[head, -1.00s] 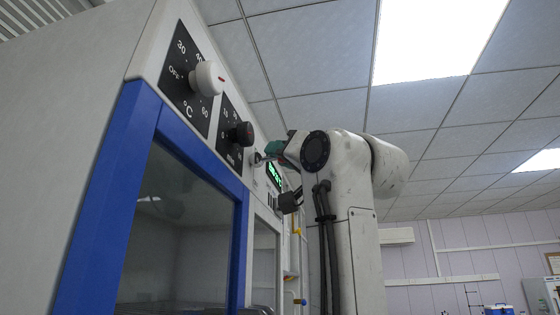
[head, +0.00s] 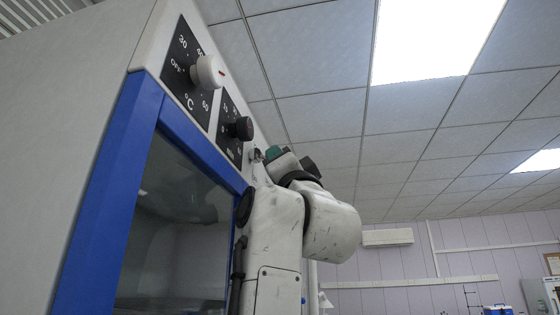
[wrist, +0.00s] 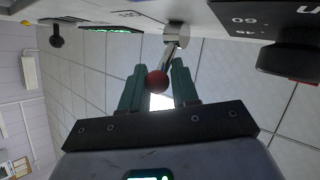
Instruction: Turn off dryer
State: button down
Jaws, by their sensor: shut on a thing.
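The dryer (head: 70,110) is a pale cabinet with a blue-framed glass door, filling the left of the head view. Its sloped panel carries a white temperature knob (head: 208,72) and a black timer knob (head: 243,128). A metal toggle switch (wrist: 176,36) with a red ball tip (wrist: 156,82) sticks out of the panel in the wrist view. My gripper (wrist: 159,68), with green fingers, is shut on the switch lever, one finger on each side of it. In the head view my gripper (head: 267,153) is at the panel beyond the black knob, its fingertips partly hidden.
A lit green display (wrist: 110,30) and a dark knob or switch (wrist: 56,36) lie further along the panel in the wrist view. The black knob is close to the gripper's right there. A wall air conditioner (head: 387,237) is far off. Open room lies to the right.

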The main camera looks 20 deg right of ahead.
jog(key=shift+w+f, duration=0.15)
jog(key=shift+f, duration=0.05)
jog(key=c, duration=0.9)
grip_release()
jog(key=shift+r, duration=0.1)
jog(key=shift+c, duration=0.2)
jog(key=b+v, duration=0.4)
jog(key=v, duration=0.7)
